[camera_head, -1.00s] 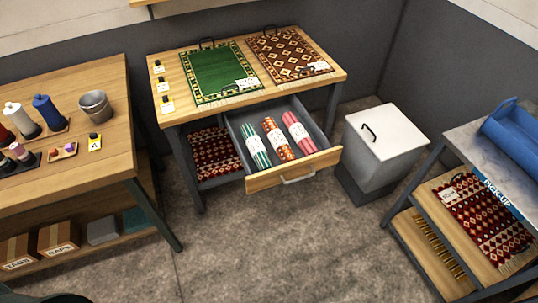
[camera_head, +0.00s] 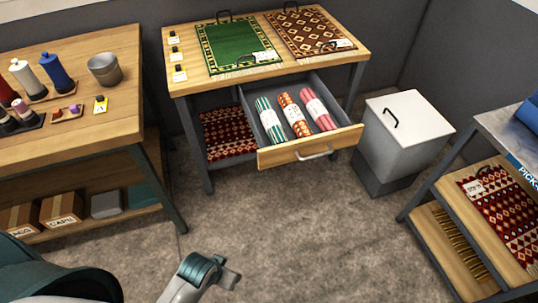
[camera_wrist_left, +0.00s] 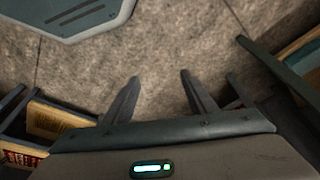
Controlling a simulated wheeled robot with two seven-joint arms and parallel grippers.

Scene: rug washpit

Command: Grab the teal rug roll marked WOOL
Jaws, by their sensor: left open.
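The teal rug roll (camera_head: 264,104) is the leftmost of three rolls lying side by side in the open drawer (camera_head: 308,149). It is teal and white striped with a white label band around its middle; the print is too small to read. An orange patterned roll (camera_head: 295,116) and a pink-red roll (camera_head: 319,109) lie to its right. My left gripper (camera_wrist_left: 160,80) shows in the left wrist view, open and empty above bare floor, away from the drawer. In the head view part of my arm shows at the bottom. My right gripper is not in view.
The drawer belongs to a wooden table (camera_head: 184,88) with a green rug (camera_head: 231,46) and a brown rug (camera_head: 310,30) on top. A white-lidded bin (camera_head: 410,125) stands to its right. A workbench (camera_head: 60,150) is at left, a shelf unit (camera_head: 445,218) at right. Floor between is clear.

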